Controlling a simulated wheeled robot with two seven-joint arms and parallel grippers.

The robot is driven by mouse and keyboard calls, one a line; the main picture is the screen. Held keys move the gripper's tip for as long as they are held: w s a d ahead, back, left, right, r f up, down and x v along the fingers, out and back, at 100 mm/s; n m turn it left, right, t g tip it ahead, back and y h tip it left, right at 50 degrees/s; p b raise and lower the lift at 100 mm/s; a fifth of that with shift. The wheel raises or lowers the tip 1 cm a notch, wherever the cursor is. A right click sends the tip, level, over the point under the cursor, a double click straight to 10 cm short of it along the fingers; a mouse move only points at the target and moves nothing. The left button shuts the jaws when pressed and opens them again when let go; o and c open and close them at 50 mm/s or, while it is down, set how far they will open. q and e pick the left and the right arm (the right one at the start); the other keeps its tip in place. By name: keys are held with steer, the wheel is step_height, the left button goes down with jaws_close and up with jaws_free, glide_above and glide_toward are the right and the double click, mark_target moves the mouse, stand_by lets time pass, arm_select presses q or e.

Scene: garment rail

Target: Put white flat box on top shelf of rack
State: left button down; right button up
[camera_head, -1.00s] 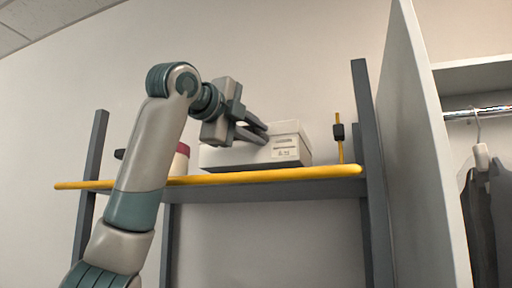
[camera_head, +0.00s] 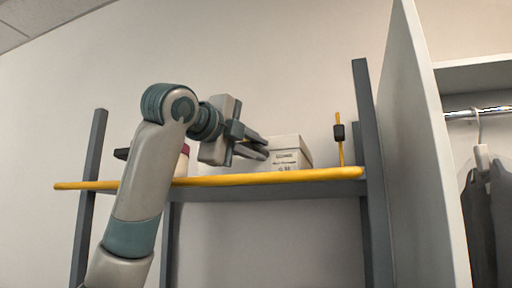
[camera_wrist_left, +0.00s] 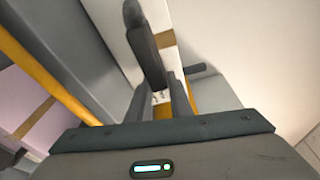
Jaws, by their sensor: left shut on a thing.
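My left gripper (camera_head: 262,148) reaches in above the rack's top shelf (camera_head: 270,178), over its yellow front edge. Its jaws are shut on the white flat box (camera_head: 252,167), which shows only as a pale strip below the fingers and behind that edge. In the left wrist view my fingers (camera_wrist_left: 168,65) reach toward pale surfaces with tan bands. I cannot tell there which surface belongs to the flat box. Whether the flat box rests on the shelf is hidden by the edge. My right gripper is out of view.
A white lidded box (camera_head: 291,155) with a printed label stands on the shelf just right of my fingers. A yellow rod with a dark clip (camera_head: 339,133) is farther right, near the grey post (camera_head: 367,130). A pinkish-topped container (camera_head: 184,160) is partly behind my arm.

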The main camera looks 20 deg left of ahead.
arm_select(q)
steer(key=shift+s, duration=0.1)
steer(key=c, duration=1.6)
jaws_free()
steer(key=shift+r, duration=0.1)
steer(key=shift+s+a+b, duration=0.2)
steer(key=shift+s+b, duration=0.25)
steer(key=shift+s, duration=0.05)
steer(key=b+v, duration=0.5)
steer(key=v, duration=0.6)
